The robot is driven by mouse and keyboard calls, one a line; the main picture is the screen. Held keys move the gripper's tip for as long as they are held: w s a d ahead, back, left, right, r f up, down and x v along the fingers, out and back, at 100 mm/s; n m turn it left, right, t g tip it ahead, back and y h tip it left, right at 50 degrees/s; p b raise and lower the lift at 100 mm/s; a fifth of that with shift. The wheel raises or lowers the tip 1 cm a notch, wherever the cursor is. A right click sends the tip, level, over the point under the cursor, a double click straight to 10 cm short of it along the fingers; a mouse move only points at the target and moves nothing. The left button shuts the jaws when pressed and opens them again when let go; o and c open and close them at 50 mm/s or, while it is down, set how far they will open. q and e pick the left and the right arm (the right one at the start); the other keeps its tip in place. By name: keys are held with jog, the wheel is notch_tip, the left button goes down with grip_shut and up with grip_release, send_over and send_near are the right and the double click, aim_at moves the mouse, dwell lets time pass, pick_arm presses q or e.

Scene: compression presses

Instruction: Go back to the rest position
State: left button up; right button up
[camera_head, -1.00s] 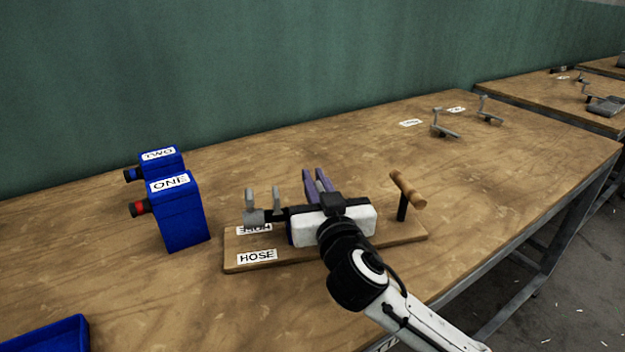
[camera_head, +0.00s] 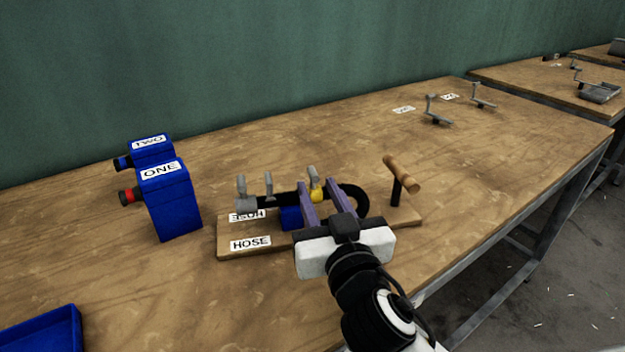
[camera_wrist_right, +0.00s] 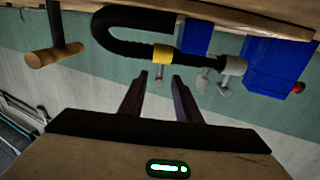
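My right gripper (camera_head: 316,184) reaches in from the bottom over the front edge of the HOSE press board (camera_head: 272,247). Just beyond the fingertips, a black hose (camera_head: 355,193) with a yellow band (camera_head: 316,194) lies in the press and bends round at the right. The hose also shows in the right wrist view (camera_wrist_right: 108,32). The gripper body hides part of the board. My left gripper is in neither view.
A wooden-handled lever (camera_head: 402,174) stands at the board's right end. Blue boxes labelled ONE (camera_head: 175,205) and TWO (camera_head: 150,142) stand to the left. A blue tray (camera_head: 62,317) is at the lower left. Metal brackets (camera_head: 433,110) stand farther back. Table between is bare.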

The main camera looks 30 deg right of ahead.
jog(key=shift+s+a, duration=0.2)
jog(key=shift+s, duration=0.5)
